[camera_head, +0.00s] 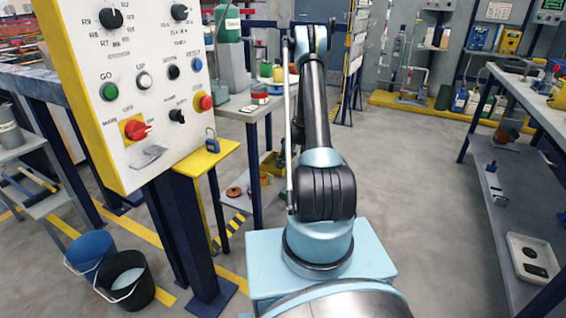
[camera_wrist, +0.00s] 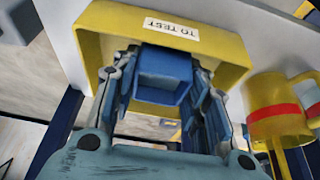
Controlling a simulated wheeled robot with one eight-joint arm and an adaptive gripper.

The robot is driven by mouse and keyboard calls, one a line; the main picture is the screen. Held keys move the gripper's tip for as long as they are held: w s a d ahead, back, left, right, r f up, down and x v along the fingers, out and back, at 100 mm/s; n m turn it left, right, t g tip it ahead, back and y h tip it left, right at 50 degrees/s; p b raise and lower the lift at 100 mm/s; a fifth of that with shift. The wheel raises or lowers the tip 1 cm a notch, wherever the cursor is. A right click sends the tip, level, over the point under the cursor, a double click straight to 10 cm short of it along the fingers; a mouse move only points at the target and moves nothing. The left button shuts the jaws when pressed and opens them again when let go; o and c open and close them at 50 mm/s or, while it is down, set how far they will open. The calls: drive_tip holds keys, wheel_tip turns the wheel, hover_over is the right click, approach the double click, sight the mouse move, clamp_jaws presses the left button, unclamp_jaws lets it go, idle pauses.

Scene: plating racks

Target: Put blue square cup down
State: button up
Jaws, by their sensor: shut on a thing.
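In the wrist view my gripper (camera_wrist: 162,62) is shut on a blue square cup (camera_wrist: 162,88), with one finger along each side of it. The cup's square mouth and dark inside show. Beyond the cup is a yellow tray or bin (camera_wrist: 235,52) with a raised rim and a white "TO TEST" label (camera_wrist: 171,29). The cup overlaps this tray in the picture; whether it touches the tray I cannot tell. In the head view my arm hides the gripper and the cup.
A yellow cup with a red band (camera_wrist: 272,122) stands close on the right in the wrist view. In the head view a grey table (camera_head: 240,111) with several containers lies behind my arm. A control panel (camera_head: 135,85) stands at left, two buckets (camera_head: 125,283) below it.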

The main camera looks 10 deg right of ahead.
drive_tip(key=o, duration=1.2)
drive_tip(key=v, duration=1.2)
